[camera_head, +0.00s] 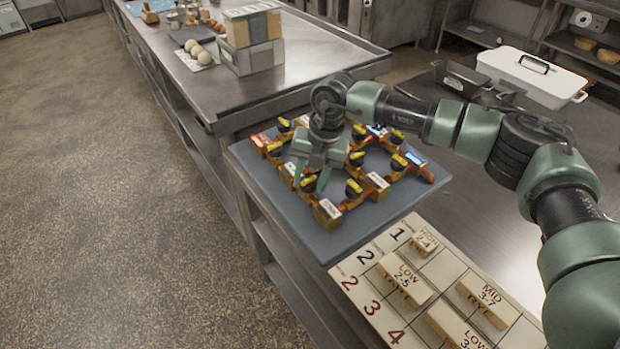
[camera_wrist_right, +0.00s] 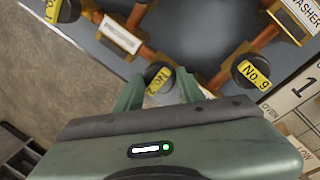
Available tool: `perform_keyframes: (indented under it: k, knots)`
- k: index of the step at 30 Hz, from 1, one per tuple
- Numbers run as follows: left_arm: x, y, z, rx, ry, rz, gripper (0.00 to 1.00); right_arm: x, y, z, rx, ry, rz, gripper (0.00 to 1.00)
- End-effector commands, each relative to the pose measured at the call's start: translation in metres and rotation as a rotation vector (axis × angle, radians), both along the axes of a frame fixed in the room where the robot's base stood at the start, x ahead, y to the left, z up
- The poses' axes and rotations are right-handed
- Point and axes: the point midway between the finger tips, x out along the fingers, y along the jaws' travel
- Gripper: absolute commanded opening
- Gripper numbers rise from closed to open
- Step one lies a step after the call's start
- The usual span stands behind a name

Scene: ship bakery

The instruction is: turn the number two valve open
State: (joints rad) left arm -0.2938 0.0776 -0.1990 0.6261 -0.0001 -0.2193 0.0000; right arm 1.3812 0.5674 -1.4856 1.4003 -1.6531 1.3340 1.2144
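A grey board (camera_head: 335,245) carries copper pipes with several black valve knobs that bear yellow labels. My right gripper (camera_head: 310,186) points down over the board's left front part. In the right wrist view its two fingers (camera_wrist_right: 157,92) are apart, one on each side of a knob (camera_wrist_right: 157,78). That knob's yellow label is upside down and partly hidden; its number is hard to read, possibly 2. I cannot tell whether the fingers touch the knob. A knob marked No. 9 (camera_wrist_right: 253,73) is to its right. My left gripper is not in view.
White name plates (camera_head: 377,181) sit among the pipes, close to the gripper. A numbered chart (camera_head: 372,262) with wooden blocks (camera_head: 405,278) lies in front of the board. A steel counter (camera_head: 310,62) with stacked boxes (camera_head: 250,40) is behind. A white lidded container (camera_head: 530,75) stands at right.

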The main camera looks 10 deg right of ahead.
Motion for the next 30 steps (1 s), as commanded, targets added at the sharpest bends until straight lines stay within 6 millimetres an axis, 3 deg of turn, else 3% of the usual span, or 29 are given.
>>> perform_keyframes:
  k: [1,3,16,30]
  knots:
    - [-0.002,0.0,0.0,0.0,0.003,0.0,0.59,0.0,-0.001,0.0,-0.002,0.0,-0.001,0.11]
    - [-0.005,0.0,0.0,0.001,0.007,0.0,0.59,0.0,-0.001,0.0,-0.002,0.0,-0.002,0.0]
    - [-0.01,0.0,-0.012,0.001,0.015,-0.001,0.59,0.001,-0.002,-0.003,-0.004,-0.001,0.096,0.0]
    - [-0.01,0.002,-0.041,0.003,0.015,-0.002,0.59,0.003,-0.003,-0.003,-0.002,-0.002,0.503,0.0]
